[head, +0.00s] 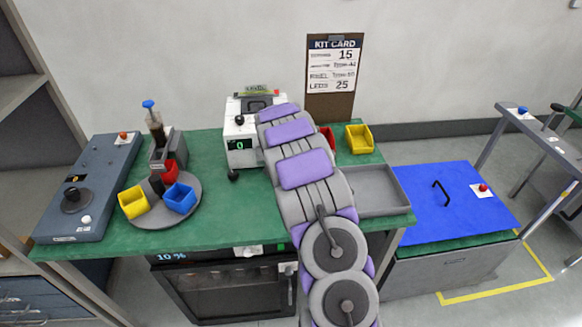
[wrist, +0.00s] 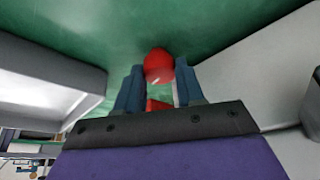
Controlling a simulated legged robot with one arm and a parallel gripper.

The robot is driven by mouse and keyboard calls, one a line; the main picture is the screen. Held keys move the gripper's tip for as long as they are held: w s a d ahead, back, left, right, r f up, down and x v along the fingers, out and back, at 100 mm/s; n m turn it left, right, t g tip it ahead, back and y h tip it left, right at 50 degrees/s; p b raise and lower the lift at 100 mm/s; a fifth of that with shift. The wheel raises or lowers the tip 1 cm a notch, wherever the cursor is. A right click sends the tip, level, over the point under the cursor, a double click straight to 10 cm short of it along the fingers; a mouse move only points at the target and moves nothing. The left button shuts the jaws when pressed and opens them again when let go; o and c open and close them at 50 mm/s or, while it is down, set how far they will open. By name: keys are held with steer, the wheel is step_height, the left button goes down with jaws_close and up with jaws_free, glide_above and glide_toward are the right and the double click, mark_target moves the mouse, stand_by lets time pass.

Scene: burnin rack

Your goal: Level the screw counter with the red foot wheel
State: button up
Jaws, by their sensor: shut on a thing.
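The screw counter (head: 238,150) is a white box with a green "0" display, standing on the green bench behind my arm. A dark foot (head: 233,175) shows under its near left corner. In the wrist view the red foot wheel (wrist: 159,65) sits between the two blue fingers of my gripper (wrist: 160,88), which is shut on it. A pale wall, likely the counter's, lies to the right in that view. In the head view my arm hides my gripper and the red wheel. I cannot tell whether the counter is level.
A round grey turntable (head: 160,216) with coloured bins stands left of the counter. A grey tray (head: 382,191) and a yellow bin (head: 359,139) are on the right. Green bench shows between turntable and counter.

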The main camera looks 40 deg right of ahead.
steer(key=o, duration=0.9)
steer(key=shift+a+f, duration=0.1)
steer(key=shift+f, duration=0.05)
steer(key=shift+c, duration=0.2)
steer(key=shift+o, duration=0.8)
steer(key=shift+r, duration=0.2)
steer(key=shift+r, duration=0.1)
